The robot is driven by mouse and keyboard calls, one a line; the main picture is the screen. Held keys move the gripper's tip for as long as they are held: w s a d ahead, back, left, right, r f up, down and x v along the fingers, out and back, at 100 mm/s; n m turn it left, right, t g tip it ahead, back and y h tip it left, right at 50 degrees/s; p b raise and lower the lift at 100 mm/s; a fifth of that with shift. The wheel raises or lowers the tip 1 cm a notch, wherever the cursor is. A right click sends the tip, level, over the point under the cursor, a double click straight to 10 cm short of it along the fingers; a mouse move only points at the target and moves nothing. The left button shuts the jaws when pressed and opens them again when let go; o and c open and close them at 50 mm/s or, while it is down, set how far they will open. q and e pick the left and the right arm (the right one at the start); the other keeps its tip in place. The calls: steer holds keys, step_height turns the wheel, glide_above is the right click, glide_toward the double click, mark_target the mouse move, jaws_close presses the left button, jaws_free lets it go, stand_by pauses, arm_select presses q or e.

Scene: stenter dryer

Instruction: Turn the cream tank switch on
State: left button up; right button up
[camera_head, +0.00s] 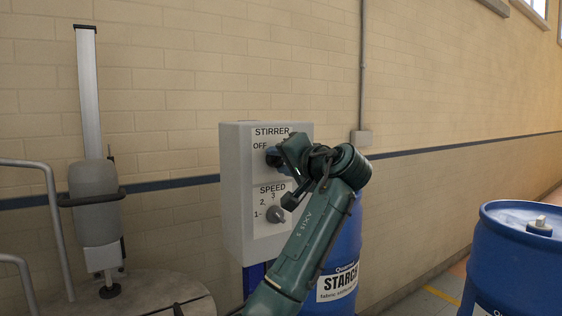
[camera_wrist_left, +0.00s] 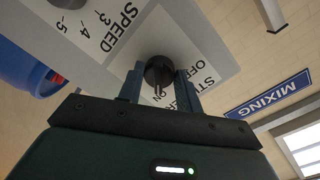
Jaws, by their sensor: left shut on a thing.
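A light grey box (camera_head: 236,190) labelled STIRRER is mounted in front of the brick wall, with an OFF mark at its upper left. Its upper switch is mostly covered by my left gripper (camera_head: 279,160) in the head view. In the left wrist view the switch is a round dark knob (camera_wrist_left: 159,71) with a pale mark on it. The left gripper's two fingers (camera_wrist_left: 160,82) stand on either side of the knob, shut on it. The ON lettering is partly hidden by a finger, and I cannot tell the exact setting. My right gripper is not in view.
A grey SPEED knob (camera_head: 275,214) sits below on the same box. A blue STARCH drum (camera_head: 345,262) stands behind my arm, and another blue drum (camera_head: 520,262) is at the right. A stirrer post (camera_head: 89,90) and a metal rail (camera_head: 52,205) are at the left.

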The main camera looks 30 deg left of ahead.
arm_select(q)
steer(key=o, duration=1)
steer(key=b+v, duration=0.3)
steer(key=v, duration=1)
steer(key=shift+s+d+r+b, duration=0.1)
steer(key=shift+d+b, duration=0.05)
steer(key=shift+b, duration=0.25)
